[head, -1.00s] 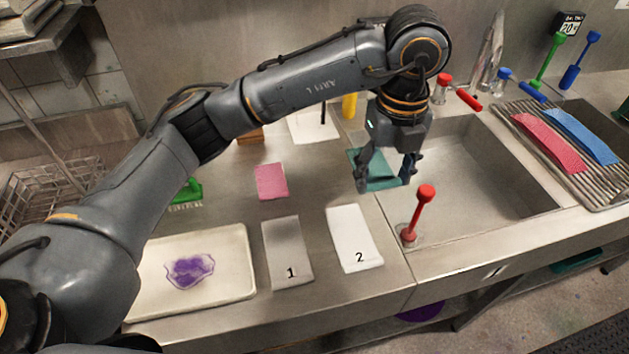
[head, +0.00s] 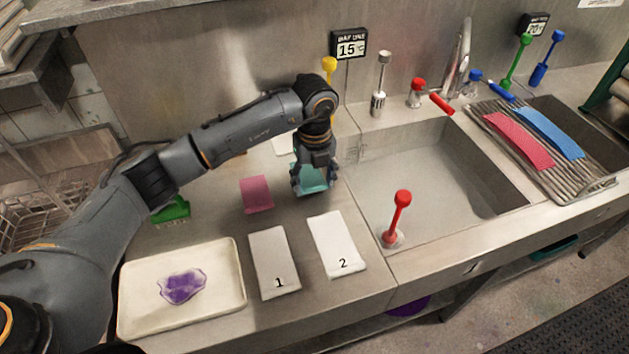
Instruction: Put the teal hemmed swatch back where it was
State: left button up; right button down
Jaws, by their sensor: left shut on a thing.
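The teal hemmed swatch (head: 313,182) is at the back of the steel counter, left of the sink. My left gripper (head: 312,191) is over it, pointing down, and shut on it. The gripper and wrist hide part of the swatch. I cannot tell whether the swatch touches the counter. A pink swatch (head: 256,194) lies flat on the counter to its left. My right gripper is not in view.
White cloths marked 1 (head: 272,255) and 2 (head: 336,240) lie in front. A tray (head: 232,292) holds a purple piece. Pink and blue strips lie on the rack at right. A green brush (head: 172,209) is at left.

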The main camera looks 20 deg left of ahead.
pick_arm(q)
jog(key=shift+f, duration=0.7)
jog(key=shift+d, duration=0.1)
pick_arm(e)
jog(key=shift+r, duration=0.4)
pick_arm(q)
jog(key=shift+f, duration=0.1)
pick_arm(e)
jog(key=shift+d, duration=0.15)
pick_arm(q)
jog(key=shift+f, duration=0.15)
jog(key=o, duration=1)
jog(key=shift+c, duration=0.2)
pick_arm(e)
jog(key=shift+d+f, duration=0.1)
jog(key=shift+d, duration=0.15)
